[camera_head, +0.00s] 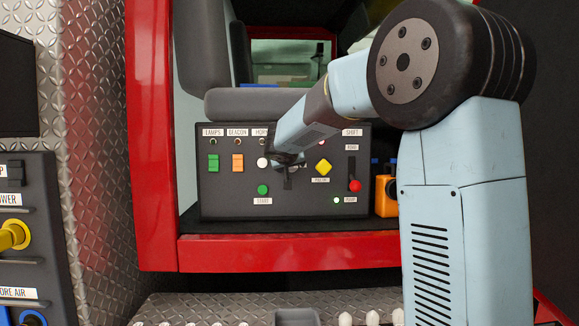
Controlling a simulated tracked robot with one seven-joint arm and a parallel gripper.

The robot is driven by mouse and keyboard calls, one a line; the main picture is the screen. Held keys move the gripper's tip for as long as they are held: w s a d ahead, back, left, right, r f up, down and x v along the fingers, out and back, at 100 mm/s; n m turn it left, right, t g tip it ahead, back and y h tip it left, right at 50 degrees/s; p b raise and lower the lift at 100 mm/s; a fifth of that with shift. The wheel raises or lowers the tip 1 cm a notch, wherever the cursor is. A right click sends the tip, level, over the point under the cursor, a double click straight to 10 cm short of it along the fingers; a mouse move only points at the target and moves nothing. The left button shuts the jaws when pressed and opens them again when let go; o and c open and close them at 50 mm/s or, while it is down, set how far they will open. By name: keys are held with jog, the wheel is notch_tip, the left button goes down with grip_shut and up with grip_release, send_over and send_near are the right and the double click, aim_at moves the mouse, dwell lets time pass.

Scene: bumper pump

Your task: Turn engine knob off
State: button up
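The dark control panel (225,190) stands in the red-framed cab opening. My arm reaches across it from the right. My gripper and arm cover the part of the panel there. No engine label is readable, and the engine knob cannot be made out. A small dark upright piece (288,182) shows just below my gripper; I cannot tell whether it is the knob. The fingers are too small and dark to show whether they are open, shut or touching anything.
Green (213,163) and orange (237,163) switches sit on the panel's left. A green button (263,190) is below, and a red-knobbed shift lever (355,185) is right. An orange box (386,196) stands beside the panel.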

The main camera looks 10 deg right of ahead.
jog(key=shift+w, duration=0.1)
jog(key=shift+c, duration=0.3)
jog(key=c, duration=0.8)
jog(key=shift+a, duration=0.15)
jog(key=shift+c, duration=0.2)
